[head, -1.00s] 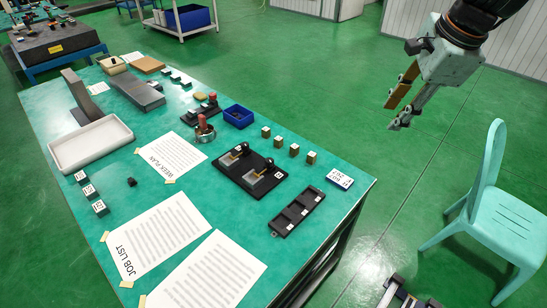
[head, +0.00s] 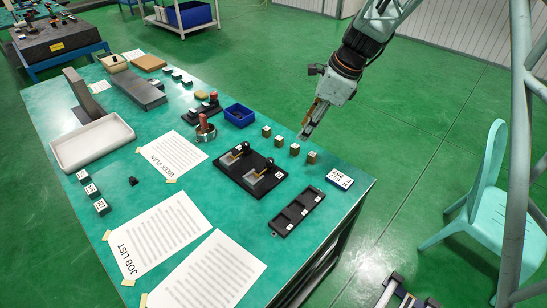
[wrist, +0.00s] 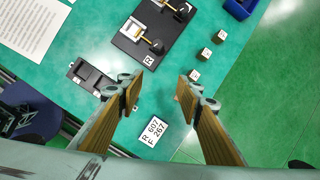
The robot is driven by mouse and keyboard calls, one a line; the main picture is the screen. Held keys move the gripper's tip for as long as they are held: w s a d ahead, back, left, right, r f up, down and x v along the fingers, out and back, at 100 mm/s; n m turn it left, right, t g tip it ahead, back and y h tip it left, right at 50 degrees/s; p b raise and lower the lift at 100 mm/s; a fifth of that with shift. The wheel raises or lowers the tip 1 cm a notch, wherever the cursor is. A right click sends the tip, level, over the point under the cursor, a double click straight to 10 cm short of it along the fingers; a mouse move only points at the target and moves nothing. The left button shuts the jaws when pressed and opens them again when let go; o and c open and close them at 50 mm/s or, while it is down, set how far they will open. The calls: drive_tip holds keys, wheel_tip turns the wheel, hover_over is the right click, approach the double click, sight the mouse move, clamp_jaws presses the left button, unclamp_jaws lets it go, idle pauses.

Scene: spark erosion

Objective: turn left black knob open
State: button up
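A black plate (head: 228,172) on the teal table holds two toggle-like clamps with small black knobs. My gripper (head: 304,134) is above the table's right side, to the right of the plate, touching neither knob. Its two fingers stand apart with nothing between them in the wrist view (wrist: 160,92).
Small metal-and-wood blocks (head: 279,141) stand in a row right of the plate, below my gripper. A black slotted tray (head: 298,212) and a white number card (head: 339,177) lie nearer the front. A blue bin (head: 239,116) stands behind the plate. A chair (head: 480,205) is right of the table.

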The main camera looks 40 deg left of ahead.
sight(270, 160)
drive_tip(key=s+a+f, duration=0.3)
drive_tip(key=a+f, duration=0.1)
drive_tip(key=a, duration=0.2)
drive_tip(key=shift+f+m+g, duration=0.2)
drive_tip(key=shift+m+g, duration=0.1)
drive_tip(key=shift+g, duration=0.1)
drive_tip(key=shift+f, duration=0.1)
drive_tip(key=shift+b+x, duration=1)
drive_tip(key=shift+x, duration=5.8)
drive_tip(key=c, duration=0.9)
